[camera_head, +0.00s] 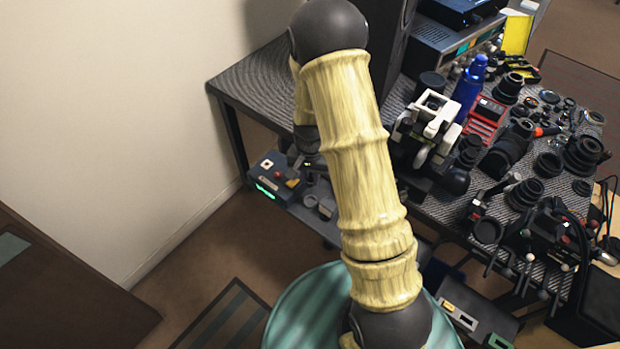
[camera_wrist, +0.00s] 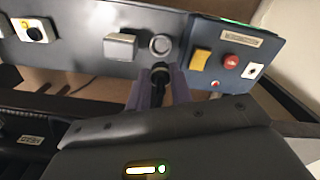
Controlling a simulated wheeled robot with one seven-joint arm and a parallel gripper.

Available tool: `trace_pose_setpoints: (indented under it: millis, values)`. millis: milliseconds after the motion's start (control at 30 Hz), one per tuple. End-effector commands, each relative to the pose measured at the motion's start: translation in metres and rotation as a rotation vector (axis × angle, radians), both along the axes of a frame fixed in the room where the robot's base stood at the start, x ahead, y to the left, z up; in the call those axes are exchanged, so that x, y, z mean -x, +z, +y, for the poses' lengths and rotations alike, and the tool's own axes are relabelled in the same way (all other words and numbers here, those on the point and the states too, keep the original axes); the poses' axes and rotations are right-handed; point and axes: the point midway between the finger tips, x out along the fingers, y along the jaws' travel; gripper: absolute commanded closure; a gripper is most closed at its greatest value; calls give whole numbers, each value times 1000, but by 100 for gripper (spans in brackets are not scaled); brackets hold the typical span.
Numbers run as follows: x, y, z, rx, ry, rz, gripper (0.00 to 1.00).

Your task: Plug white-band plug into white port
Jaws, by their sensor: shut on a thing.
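In the wrist view my gripper (camera_wrist: 159,86) has its two purple-grey fingers shut on a dark plug (camera_wrist: 160,76). No white band can be made out on it. The plug's tip points at a grey panel (camera_wrist: 85,55), just below a round grey ring (camera_wrist: 160,45); whether it touches cannot be told. A white square plate with a dark centre (camera_wrist: 254,70) sits at the right of the blue-grey control section. I cannot tell for sure which fitting is the white port. In the head view my gripper (camera_head: 305,162) is small and partly hidden by my arm, beside the control box (camera_head: 262,188).
A yellow button (camera_wrist: 200,60) and a red button (camera_wrist: 232,62) flank the ring's right side. The workbench (camera_head: 250,85) is crowded with lenses at right.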

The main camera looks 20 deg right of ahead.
Motion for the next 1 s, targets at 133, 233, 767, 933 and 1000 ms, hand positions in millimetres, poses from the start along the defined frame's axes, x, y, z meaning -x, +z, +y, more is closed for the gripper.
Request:
trace_pose_setpoints:
  millis: [133, 233, 767, 933, 1000]
  values:
    - [0, 0, 0, 0, 0, 0, 98]
    - [0, 0, 0, 0, 0, 0, 98]
    - [-25, 16, -1, -2, 475, -3, 98]
    - [-28, 19, -1, -1, 556, -1, 98]
    - [-28, 18, -1, 0, 555, -1, 98]
